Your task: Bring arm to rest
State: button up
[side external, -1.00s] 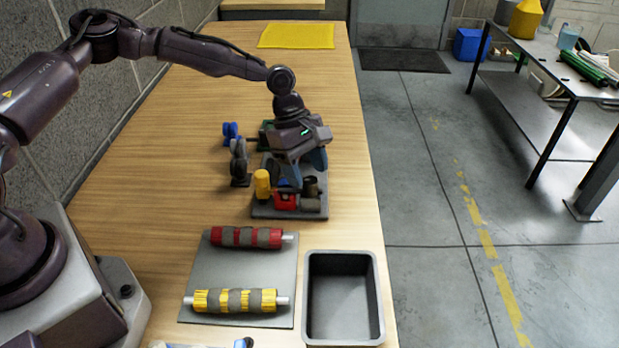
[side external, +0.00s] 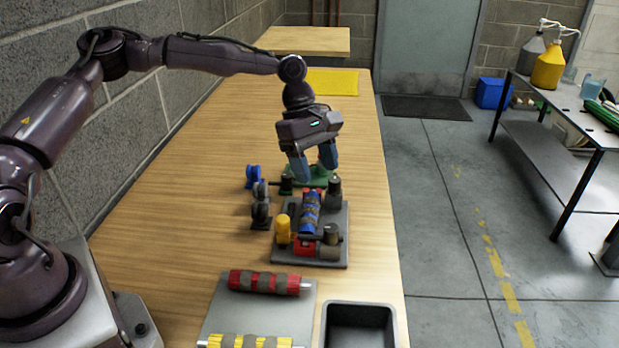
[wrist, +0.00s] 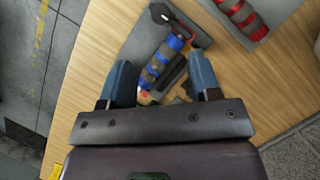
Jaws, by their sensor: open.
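My gripper (side external: 315,165) is raised above the far part of a grey fixture plate (side external: 340,222), its blue fingers pointing down, open and apart. Nothing is held between them. A blue roller with grey bands (side external: 310,212) lies in the fixture, below and nearer the camera than the fingers. In the wrist view the fingers (wrist: 162,80) are spread, and the blue roller (wrist: 162,62) shows beyond and between them, apart from both. My arm reaches out over the table from the left.
A red banded roller (side external: 265,282) and a yellow one (side external: 250,341) lie on a grey pad (side external: 215,318). A dark tray (side external: 358,304) is beside it. Blue and dark wheel-like parts (side external: 256,190) stand left of the fixture. A yellow mat (side external: 332,82) lies at the far end.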

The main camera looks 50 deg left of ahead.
jog(key=w+d+r+m+t, duration=0.2)
jog(key=w+d+m+t, duration=0.15)
jog(key=w+t, duration=0.4)
jog(key=s+d+r+m+h, duration=0.1)
jog(key=s+d+r+m, duration=0.15)
jog(key=s+m, duration=0.3)
jog(key=s+a+r+m+y, duration=0.1)
jog(key=s+a+r+m, duration=0.1)
jog(key=s, duration=0.7)
jog(key=s+a+r+m+g+y, duration=0.1)
jog(key=s+a+r+m+y, duration=0.1)
jog(key=s+r, duration=0.4)
jog(key=s+a+r+m+g+y, duration=0.1)
jog(key=s+a+r+m, duration=0.3)
jog(key=s, duration=0.9)
jog(key=shift+s+r+m+y, duration=0.25)
jog(key=shift+s+m+y, duration=0.05)
jog(key=shift+m+y, duration=0.35)
